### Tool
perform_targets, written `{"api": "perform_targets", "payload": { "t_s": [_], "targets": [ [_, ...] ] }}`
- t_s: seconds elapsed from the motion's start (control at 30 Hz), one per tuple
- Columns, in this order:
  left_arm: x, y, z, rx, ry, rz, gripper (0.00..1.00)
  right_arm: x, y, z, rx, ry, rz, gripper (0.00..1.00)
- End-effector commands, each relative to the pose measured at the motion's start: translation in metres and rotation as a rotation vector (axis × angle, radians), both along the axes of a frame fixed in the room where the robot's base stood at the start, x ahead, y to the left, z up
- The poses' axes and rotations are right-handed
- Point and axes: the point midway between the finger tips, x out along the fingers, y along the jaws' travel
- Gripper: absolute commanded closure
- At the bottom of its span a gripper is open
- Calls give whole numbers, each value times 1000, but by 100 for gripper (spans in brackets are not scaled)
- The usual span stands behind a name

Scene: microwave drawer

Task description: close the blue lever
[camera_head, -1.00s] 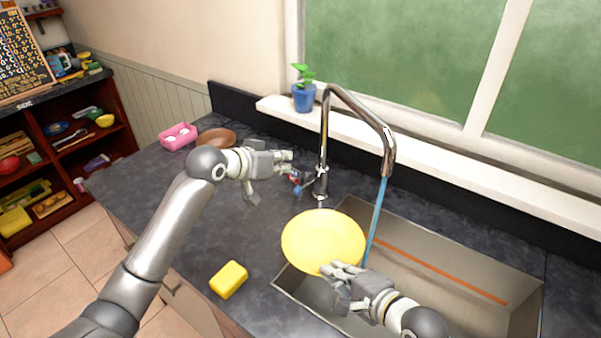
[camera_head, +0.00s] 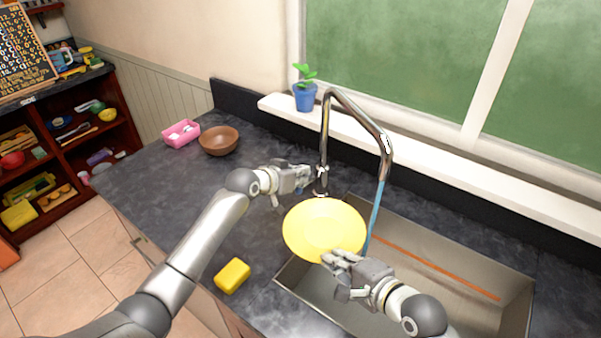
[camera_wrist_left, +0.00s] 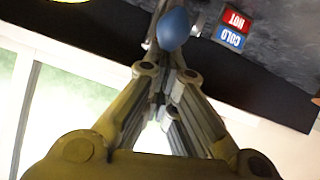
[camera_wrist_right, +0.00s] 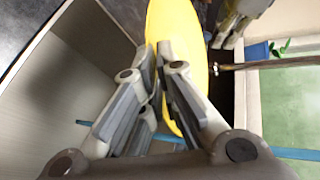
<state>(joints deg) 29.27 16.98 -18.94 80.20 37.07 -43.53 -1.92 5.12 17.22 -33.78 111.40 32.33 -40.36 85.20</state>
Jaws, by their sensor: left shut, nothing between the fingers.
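The blue lever shows as a rounded blue knob (camera_wrist_left: 173,28) in the left wrist view, just beyond my left fingertips (camera_wrist_left: 168,68). I cannot tell whether they touch. In the head view, my left gripper (camera_head: 306,178) is beside the base of the chrome faucet (camera_head: 324,140) and mostly hides the lever. The left fingers are shut and empty. A blue stream of water (camera_head: 375,212) runs from the spout. My right gripper (camera_head: 338,268) is shut on the rim of a yellow plate (camera_head: 322,229), held over the sink's left edge.
The sink (camera_head: 450,290) lies right of the plate. A yellow sponge (camera_head: 232,275), brown bowl (camera_head: 219,140) and pink holder (camera_head: 181,133) rest on the dark counter. A potted plant (camera_head: 305,95) stands on the sill. A red and blue hot/cold label (camera_wrist_left: 232,29) is beside the lever.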

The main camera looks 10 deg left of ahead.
Motion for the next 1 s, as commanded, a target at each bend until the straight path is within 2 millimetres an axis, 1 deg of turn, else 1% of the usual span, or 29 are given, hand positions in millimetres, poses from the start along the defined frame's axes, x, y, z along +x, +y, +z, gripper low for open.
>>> {"api": "perform_targets", "payload": {
  "t_s": [0.23,0.33,0.5,0.7,0.83,1.0],
  "targets": [
    [0,0,-1,-1,0,0,100,0,0,0,1,-1,0,100],
    [0,0,-3,-3,-6,-1,100,0,0,-3,1,-1,0,100],
    [-1,1,-11,-23,-53,-1,100,0,0,-23,1,-1,0,100],
    [-4,2,-15,-58,-141,0,100,0,0,-47,1,-1,0,100],
    [-6,3,-15,-76,-183,-1,100,0,0,-58,1,-1,0,100],
    [-10,5,-20,-80,-198,0,100,0,0,-62,1,-1,0,100]
  ]
}}
